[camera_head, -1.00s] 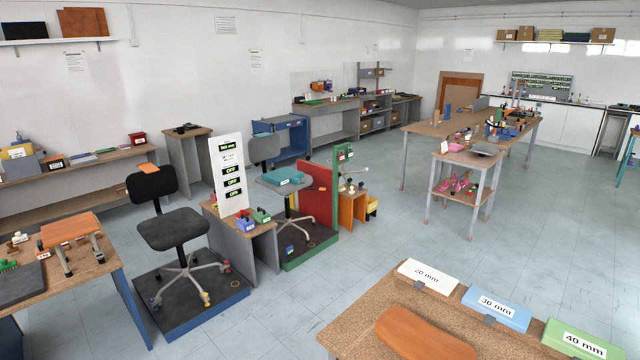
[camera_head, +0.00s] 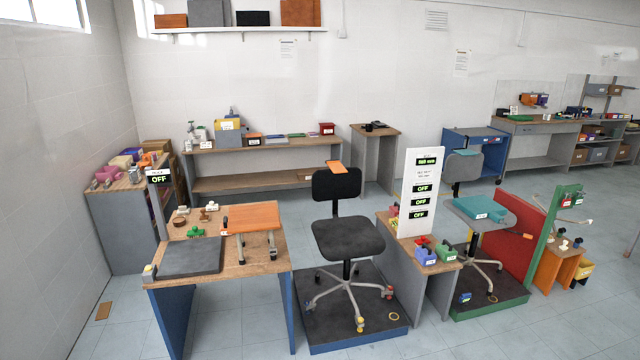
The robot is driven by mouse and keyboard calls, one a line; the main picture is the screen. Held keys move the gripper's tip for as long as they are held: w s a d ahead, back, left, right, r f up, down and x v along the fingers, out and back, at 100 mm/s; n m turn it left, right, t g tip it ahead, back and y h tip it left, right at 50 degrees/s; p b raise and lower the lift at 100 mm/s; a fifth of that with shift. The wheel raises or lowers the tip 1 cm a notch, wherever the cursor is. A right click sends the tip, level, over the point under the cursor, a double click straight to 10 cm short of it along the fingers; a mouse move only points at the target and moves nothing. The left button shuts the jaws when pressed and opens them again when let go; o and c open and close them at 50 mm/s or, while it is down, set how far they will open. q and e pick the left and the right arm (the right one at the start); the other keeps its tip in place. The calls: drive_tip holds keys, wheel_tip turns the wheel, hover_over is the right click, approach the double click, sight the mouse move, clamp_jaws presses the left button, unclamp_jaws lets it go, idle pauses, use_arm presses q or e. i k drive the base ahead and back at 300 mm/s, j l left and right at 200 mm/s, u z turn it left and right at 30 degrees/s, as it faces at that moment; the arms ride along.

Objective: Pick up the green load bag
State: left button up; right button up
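A small green block-like item with a white label (camera_head: 445,251) sits on the low bench beside the white panel, next to a purple one (camera_head: 425,256) and a red one (camera_head: 420,241). Another small green item (camera_head: 195,231) lies on the wooden table at the left, behind a dark grey pad (camera_head: 190,256). Both are too small for me to tell which is the green load bag. Neither of my grippers is in view.
A black chair (camera_head: 347,238) stands on a blue-edged platform (camera_head: 355,331) between the table (camera_head: 262,262) and the low bench (camera_head: 400,255). A second chair (camera_head: 480,210) stands on a green-edged platform (camera_head: 490,300). The front right floor (camera_head: 590,325) is clear.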

sight(445, 251)
drive_tip(key=i+z, duration=0.15)
drive_tip(key=i, duration=0.45)
drive_tip(key=i+j+z, duration=0.2)
drive_tip(key=i, duration=0.35)
drive_tip(key=i+l+z, duration=0.2)
drive_tip(key=i+z, duration=0.3)
drive_tip(key=i+l+z, duration=0.1)
drive_tip(key=i+z, duration=0.25)
drive_tip(key=z, duration=0.15)
drive_tip(key=i+j+z, duration=0.15)
drive_tip(key=i+z, duration=0.3)
drive_tip(key=i+j+z, duration=0.25)
drive_tip(key=i+z, duration=0.25)
drive_tip(key=k, duration=0.1)
